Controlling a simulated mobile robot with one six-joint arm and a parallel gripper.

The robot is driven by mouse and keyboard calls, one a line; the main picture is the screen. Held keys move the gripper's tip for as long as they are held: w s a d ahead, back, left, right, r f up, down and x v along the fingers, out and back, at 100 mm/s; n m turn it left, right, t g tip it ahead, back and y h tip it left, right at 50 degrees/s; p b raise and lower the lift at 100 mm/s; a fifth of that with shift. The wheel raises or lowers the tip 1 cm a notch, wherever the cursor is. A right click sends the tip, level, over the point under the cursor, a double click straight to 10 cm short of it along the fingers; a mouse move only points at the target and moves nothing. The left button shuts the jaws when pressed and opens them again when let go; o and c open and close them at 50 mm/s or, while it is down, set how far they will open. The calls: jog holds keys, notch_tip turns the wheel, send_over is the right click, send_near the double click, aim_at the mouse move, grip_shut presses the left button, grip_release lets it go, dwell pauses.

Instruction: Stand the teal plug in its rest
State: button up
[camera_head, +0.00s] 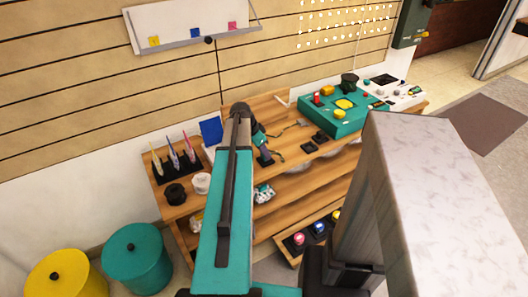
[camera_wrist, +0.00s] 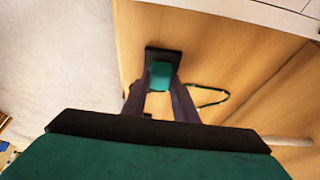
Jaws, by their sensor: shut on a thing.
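The teal plug (camera_wrist: 160,76) shows in the wrist view between the two dark fingers of my gripper (camera_wrist: 157,88), which is shut on it. A black square piece (camera_wrist: 164,51), which looks like the rest, lies just beyond the plug against the wood. The plug overlaps it in this view, and I cannot tell whether the plug is inside it or above it. In the head view my gripper (camera_head: 264,155) is over the wooden bench top, partly hidden by my arm, and the plug cannot be made out there.
A teal console (camera_head: 345,123) stands right on the bench (camera_head: 283,168), with black square pieces (camera_head: 314,142) nearby. A pen rack (camera_head: 178,167), black knob (camera_head: 175,193) and white cup (camera_head: 201,183) stand left. A lower drawer holds coloured plugs (camera_head: 319,228). A thin cord (camera_wrist: 212,104) lies near my gripper.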

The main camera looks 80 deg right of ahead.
jog(key=shift+f, duration=0.25)
dwell(0.4)
jog(key=o, duration=1.1)
jog(key=shift+c, duration=1.1)
jog(key=shift+r+p, duration=2.4)
jog(key=shift+r, duration=2.15)
